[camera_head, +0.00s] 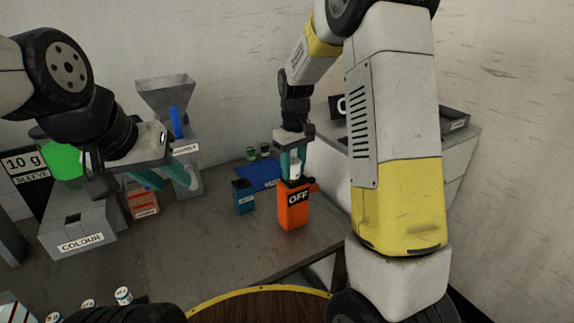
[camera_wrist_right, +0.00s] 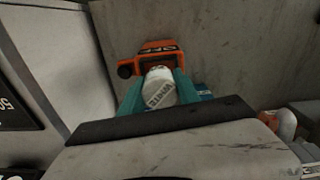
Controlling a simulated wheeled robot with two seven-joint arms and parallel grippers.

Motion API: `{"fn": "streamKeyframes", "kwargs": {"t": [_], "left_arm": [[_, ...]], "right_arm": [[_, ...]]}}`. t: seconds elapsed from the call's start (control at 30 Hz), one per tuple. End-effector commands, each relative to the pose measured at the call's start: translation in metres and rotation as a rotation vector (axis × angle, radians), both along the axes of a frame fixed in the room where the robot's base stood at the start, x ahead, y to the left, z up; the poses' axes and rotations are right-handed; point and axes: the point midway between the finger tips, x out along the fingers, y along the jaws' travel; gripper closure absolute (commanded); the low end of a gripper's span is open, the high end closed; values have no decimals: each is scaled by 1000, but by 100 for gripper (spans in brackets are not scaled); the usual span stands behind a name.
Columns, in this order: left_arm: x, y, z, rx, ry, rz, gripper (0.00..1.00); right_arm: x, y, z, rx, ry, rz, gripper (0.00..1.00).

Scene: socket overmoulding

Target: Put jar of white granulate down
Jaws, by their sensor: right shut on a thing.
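The jar of white granulate (camera_wrist_right: 159,88) shows its white lid with lettering in the right wrist view. My right gripper (camera_wrist_right: 158,90) is shut on it, with one teal finger on each side. In the head view my right gripper (camera_head: 293,163) points down at the table's back part, just above and behind the orange box marked OFF (camera_head: 293,210). The jar's lower part is hidden there, so I cannot tell whether it touches the table. My left gripper (camera_head: 166,178) is at the left, above the table, its teal fingers apart and empty.
A blue mat (camera_head: 259,175) with small jars (camera_head: 252,153) behind it and a blue box (camera_head: 243,197) lie near the right gripper. A grey COLOUR box (camera_head: 78,228), a red-labelled box (camera_head: 142,203) and a grey hopper (camera_head: 166,95) stand left. The table's middle front is clear.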

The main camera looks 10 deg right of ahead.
Motion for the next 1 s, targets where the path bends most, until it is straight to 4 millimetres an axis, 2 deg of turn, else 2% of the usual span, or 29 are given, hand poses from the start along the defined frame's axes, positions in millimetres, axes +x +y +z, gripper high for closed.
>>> {"fn": "streamKeyframes", "kwargs": {"t": [0.03,0.7,0.73,0.8,1.0], "left_arm": [[0,0,0,0,0,0,64],[0,0,0,0,1,0,64],[0,0,0,0,1,0,64],[0,0,0,0,1,0,64],[0,0,0,0,1,0,64]], "right_arm": [[-7,-1,-18,-7,30,-1,100],[-7,-4,-30,-7,29,-7,100],[-7,-4,-30,-8,30,-8,56],[-7,-5,-30,-9,29,-8,42],[-6,-6,-24,-10,27,-8,40]]}}
